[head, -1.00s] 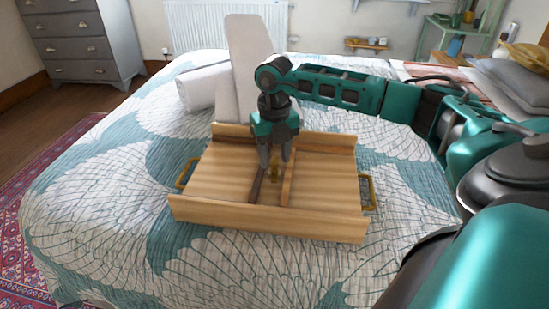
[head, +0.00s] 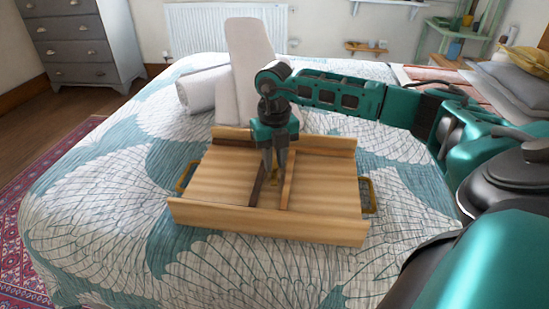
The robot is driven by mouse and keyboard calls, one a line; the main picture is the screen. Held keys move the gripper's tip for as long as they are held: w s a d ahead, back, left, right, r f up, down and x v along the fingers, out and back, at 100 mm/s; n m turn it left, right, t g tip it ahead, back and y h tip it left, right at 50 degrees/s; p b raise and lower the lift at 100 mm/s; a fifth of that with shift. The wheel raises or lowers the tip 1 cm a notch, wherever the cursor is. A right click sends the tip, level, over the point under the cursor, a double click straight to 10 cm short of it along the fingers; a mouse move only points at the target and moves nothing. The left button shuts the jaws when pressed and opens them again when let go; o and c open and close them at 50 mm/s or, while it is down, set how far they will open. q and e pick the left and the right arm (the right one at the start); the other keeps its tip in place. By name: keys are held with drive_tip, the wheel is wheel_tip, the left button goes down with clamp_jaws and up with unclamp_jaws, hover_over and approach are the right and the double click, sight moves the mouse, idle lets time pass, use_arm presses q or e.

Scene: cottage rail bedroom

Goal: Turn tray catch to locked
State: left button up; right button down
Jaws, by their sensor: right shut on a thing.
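A wooden tray (head: 215,181) with raised walls and brass side handles lies on the bed. Two thin strips, a dark one (head: 257,188) and a lighter one (head: 288,183), run front to back across its middle. A small brass catch (head: 273,182) sits between them, mostly hidden by my fingers. My right gripper (head: 274,172) points down into the tray, its fingers close together on the catch. I cannot tell which way the catch is turned. My left gripper is not in the head view.
Folded cloths and cushions (head: 515,75) lie at the right. The patterned bed cover (head: 110,190) is clear to the left and in front.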

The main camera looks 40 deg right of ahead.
drive_tip(key=n+p, duration=0.1)
drive_tip(key=n, duration=0.2)
drive_tip(key=shift+r+n, duration=0.1)
drive_tip(key=shift+n, duration=0.3)
drive_tip(key=n+p, duration=0.1)
drive_tip(key=n, duration=0.3)
drive_tip(key=shift+n, duration=0.3)
drive_tip(key=n, duration=0.4)
drive_tip(key=shift+n+p, duration=0.3)
drive_tip(key=shift+p, duration=0.1)
drive_tip(key=shift+n, duration=1.6)
drive_tip(key=c, duration=1)
unclamp_jaws()
